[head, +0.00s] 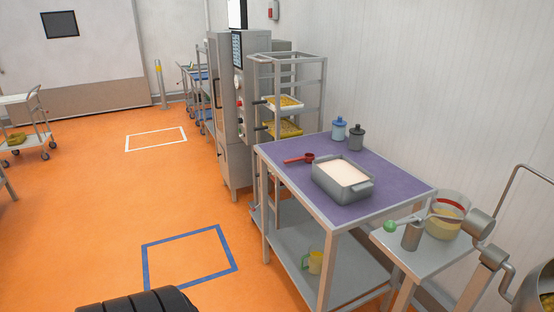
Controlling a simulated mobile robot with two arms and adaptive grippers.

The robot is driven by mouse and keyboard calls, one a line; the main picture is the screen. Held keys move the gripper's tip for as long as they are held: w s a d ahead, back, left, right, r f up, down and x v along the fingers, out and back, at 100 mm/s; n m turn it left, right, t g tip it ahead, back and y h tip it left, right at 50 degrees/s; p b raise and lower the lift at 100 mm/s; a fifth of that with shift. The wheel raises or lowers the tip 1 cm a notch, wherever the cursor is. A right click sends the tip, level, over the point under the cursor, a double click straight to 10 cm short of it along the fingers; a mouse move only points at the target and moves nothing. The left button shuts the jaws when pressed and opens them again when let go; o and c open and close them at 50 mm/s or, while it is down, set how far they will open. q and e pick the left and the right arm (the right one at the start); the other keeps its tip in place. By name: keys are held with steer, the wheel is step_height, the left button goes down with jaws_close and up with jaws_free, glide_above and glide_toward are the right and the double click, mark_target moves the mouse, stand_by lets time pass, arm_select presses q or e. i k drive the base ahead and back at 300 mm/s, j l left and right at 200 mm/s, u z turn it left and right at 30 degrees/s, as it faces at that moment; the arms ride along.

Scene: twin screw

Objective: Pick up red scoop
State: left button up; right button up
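The red scoop (300,159) lies on the purple top of a metal table (400,189), near its left edge. Its handle points left and its round cup is on the right, close to a grey tub (325,184) but seemingly apart from it. The tub is filled with a pale, flat material. Neither of my grippers shows in the head view, so nothing is seen holding or touching the scoop.
A blue-lidded jar (339,130) and a dark grey jar (356,138) stand at the table's back. A side table (399,239) at right holds a bowl (446,217). Orange floor (100,220) at left is open.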

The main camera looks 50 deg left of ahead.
mark_target(309, 158)
steer(key=u, duration=1.55)
steer(key=i+j, duration=0.1)
steer(key=i+u, duration=0.05)
